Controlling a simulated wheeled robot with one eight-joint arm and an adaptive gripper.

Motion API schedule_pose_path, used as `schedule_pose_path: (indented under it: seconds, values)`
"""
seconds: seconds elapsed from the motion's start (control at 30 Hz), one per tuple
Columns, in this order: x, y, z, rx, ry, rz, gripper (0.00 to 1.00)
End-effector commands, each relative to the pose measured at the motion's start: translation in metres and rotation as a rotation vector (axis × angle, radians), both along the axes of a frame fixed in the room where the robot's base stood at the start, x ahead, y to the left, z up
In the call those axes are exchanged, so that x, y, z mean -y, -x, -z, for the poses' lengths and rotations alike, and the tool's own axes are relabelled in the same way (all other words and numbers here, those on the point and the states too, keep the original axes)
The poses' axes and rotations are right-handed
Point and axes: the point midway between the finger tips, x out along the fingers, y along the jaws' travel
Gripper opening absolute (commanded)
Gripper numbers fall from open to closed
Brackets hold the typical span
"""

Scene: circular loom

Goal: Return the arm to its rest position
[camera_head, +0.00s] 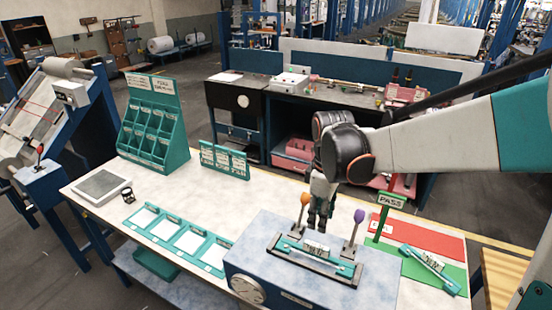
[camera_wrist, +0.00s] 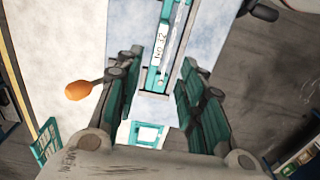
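My gripper (camera_head: 321,205) hangs from my arm above the back edge of the blue-grey tester box (camera_head: 310,287), pointing down. In the wrist view my gripper (camera_wrist: 158,85) has its two teal-padded fingers wide apart, with nothing between them. A teal bar with a white tag (camera_head: 316,250) lies in the dark holder on top of the box; its tag (camera_wrist: 161,48) shows beyond the fingers in the wrist view. An orange-knobbed lever (camera_head: 304,200) and a purple-knobbed lever (camera_head: 358,217) stand on the box. The orange knob (camera_wrist: 78,90) is left of the fingers in the wrist view.
A green PASS sign (camera_head: 391,201) stands by a red and green mat (camera_head: 427,240), where another tagged teal bar (camera_head: 430,268) lies. Teal framed cards (camera_head: 189,241), a teal rack (camera_head: 152,128) and a grey tablet (camera_head: 102,186) occupy the table's left. A dark workbench (camera_head: 330,97) stands behind.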

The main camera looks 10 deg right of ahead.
Motion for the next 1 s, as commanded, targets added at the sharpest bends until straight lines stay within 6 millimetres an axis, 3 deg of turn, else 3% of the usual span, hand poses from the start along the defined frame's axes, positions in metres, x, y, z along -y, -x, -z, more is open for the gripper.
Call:
schedule_pose_path:
  seconds: [0.17,0.57,1.0]
  values:
    - [0.0,0.01,0.003,0.034,-0.001,0.051,0.36]
    - [0.0,0.071,0.025,0.269,-0.055,0.407,0.36]
    - [0.0,0.135,0.081,0.507,-0.216,0.794,0.36]
